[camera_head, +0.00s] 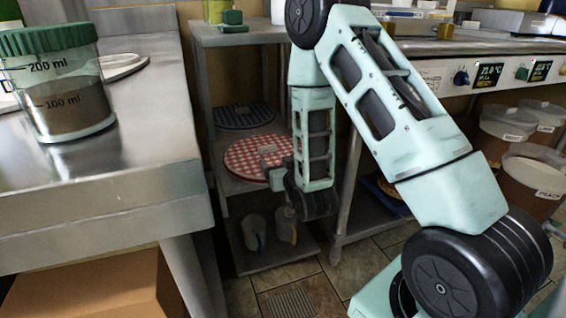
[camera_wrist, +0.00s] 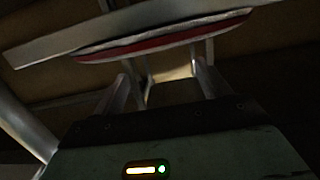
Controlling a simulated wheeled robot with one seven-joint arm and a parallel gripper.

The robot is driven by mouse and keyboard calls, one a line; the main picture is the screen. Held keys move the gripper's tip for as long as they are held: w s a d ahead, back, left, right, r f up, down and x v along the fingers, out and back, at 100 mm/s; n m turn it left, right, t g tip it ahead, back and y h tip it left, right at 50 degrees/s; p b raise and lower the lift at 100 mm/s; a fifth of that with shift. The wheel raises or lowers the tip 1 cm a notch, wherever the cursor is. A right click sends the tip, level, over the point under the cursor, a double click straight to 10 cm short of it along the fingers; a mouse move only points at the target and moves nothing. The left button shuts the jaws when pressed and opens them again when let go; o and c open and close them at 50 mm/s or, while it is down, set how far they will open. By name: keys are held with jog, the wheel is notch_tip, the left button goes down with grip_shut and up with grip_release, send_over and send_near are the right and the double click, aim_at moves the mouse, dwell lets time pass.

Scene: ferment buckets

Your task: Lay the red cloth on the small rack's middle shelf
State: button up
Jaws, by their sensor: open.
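The small rack (camera_head: 236,187) stands in the middle of the head view. On its middle shelf lies a round red-and-white checked cloth (camera_head: 245,157), its right side partly hidden by my arm. My gripper (camera_head: 271,165) is at the right front edge of the red cloth. In the wrist view the cloth's red edge (camera_wrist: 165,44) shows beyond the two fingers of my gripper (camera_wrist: 166,88). The fingers are apart with nothing visible between them.
Jugs (camera_head: 254,231) stand on the rack's bottom shelf. A steel counter (camera_head: 150,150) with a green-lidded container (camera_head: 62,90) is at the left. A bench with control panels (camera_head: 489,75) stands at the right, with several brown buckets (camera_head: 528,181) below. Tiled floor (camera_head: 330,280) shows in front.

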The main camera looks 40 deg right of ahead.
jog(key=shift+p+v, duration=0.45)
jog(key=shift+v, duration=0.75)
